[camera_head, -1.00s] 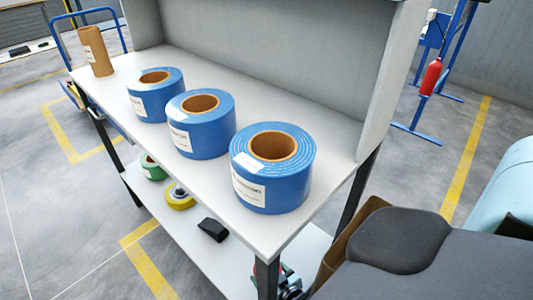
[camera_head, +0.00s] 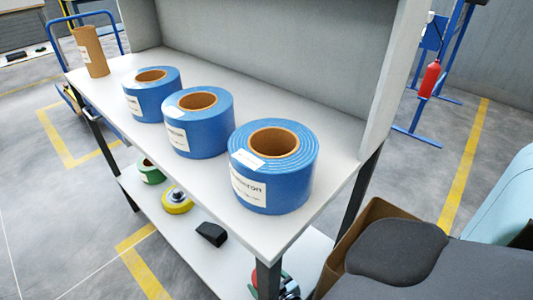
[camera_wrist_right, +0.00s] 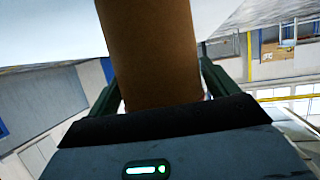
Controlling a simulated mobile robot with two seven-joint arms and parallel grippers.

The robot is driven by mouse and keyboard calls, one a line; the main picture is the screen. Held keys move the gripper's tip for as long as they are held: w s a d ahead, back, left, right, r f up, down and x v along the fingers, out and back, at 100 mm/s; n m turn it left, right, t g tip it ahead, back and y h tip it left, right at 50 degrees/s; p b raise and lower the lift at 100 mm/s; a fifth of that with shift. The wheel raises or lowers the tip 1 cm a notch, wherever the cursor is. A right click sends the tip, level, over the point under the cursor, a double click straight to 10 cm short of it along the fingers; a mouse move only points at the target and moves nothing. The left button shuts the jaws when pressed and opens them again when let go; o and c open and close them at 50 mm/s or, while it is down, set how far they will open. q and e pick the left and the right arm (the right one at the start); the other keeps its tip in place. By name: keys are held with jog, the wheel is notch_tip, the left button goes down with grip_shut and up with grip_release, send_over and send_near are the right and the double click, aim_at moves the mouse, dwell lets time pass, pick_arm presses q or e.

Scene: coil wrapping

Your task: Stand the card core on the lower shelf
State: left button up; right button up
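A plain brown card core (camera_wrist_right: 152,50) fills the middle of the right wrist view, between the two dark green fingers of my right gripper (camera_wrist_right: 160,90). The fingers appear closed against its sides; its far end is out of the picture. The lower shelf (camera_head: 165,228) is a white board under the bench, partly hidden by the bench top. In the head view my right gripper is not seen. My left gripper is not in view.
Three blue coils, near (camera_head: 273,168), middle (camera_head: 198,124) and far (camera_head: 152,96), stand on the bench top (camera_head: 285,235). The lower shelf holds a green roll (camera_head: 150,172), a yellow roll (camera_head: 177,202) and a black block (camera_head: 211,234). A brown cardboard piece (camera_head: 350,240) is at lower right.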

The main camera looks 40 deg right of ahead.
jog(key=shift+r, duration=0.15)
jog(key=shift+s+r+p, duration=0.1)
jog(key=shift+r+p, duration=0.05)
jog(key=shift+p, duration=0.15)
jog(key=p+v, duration=0.3)
jog(key=v, duration=0.8)
jog(key=shift+s+p, duration=0.35)
jog(key=shift+r, duration=0.1)
jog(key=shift+a, duration=0.1)
